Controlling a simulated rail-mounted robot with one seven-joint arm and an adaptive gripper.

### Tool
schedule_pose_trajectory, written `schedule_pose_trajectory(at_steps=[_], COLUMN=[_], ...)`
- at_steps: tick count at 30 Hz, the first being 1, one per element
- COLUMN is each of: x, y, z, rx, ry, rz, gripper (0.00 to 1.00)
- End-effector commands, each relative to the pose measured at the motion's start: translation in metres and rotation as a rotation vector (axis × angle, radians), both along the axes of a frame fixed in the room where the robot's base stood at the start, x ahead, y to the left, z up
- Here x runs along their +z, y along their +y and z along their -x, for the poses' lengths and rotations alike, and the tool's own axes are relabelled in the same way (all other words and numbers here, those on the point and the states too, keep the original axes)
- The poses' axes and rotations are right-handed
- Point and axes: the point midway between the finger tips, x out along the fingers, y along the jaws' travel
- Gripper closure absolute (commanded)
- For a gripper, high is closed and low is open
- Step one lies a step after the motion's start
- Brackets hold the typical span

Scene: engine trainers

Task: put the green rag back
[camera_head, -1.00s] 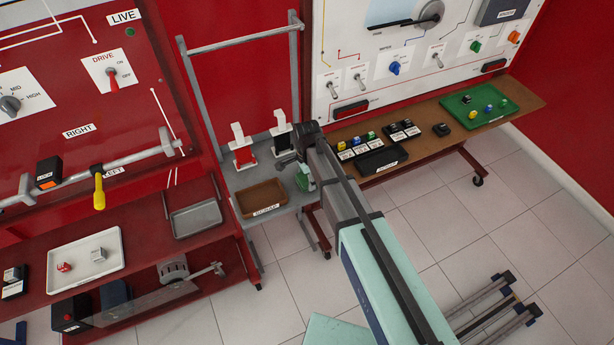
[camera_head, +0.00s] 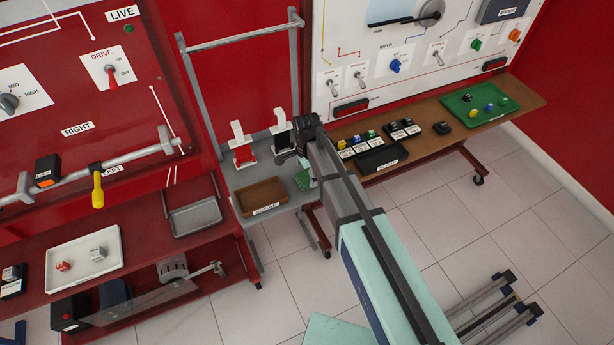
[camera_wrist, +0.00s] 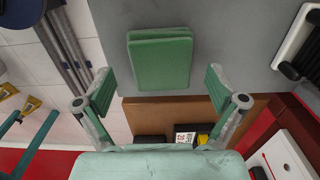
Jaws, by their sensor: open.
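The green rag (camera_wrist: 160,62) is a flat folded rectangle lying on a grey bench top (camera_wrist: 228,40) in the wrist view. In the head view the rag (camera_head: 303,180) shows as a small green patch beside the brown scrap tray, partly hidden by my arm. My gripper (camera_wrist: 160,88) is open and empty. Its two fingers stand apart on either side of the rag's near end, with clear gaps to the rag. I cannot tell how high the fingers are above the bench. In the head view my wrist mostly hides the fingers.
The brown scrap tray (camera_head: 240,208) is left of the rag. A red holder (camera_head: 243,152) and a black holder (camera_head: 282,138) stand behind it. The brown shelf (camera_head: 440,146) to the right carries a black tray (camera_head: 376,159) and small labelled parts.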

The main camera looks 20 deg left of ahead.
Motion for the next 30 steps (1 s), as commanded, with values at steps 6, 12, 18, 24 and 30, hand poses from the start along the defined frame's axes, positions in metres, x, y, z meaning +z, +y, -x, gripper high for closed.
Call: schedule_pose_trajectory(at_steps=[6,12,18,24,30], x=[0.033,0.066,0.09,0.101,0.102], y=[0.0,0.0,0.0,0.0,0.0], z=[0.0,0.0,0.0,0.0,0.0], rx=[0.0,0.0,0.0,0.0,0.0], ry=[-0.004,-0.002,-0.001,0.0,0.0], rz=[-0.002,-0.002,-0.001,0.0,0.0], gripper=[0.05,0.05,0.05,0.05,0.05])
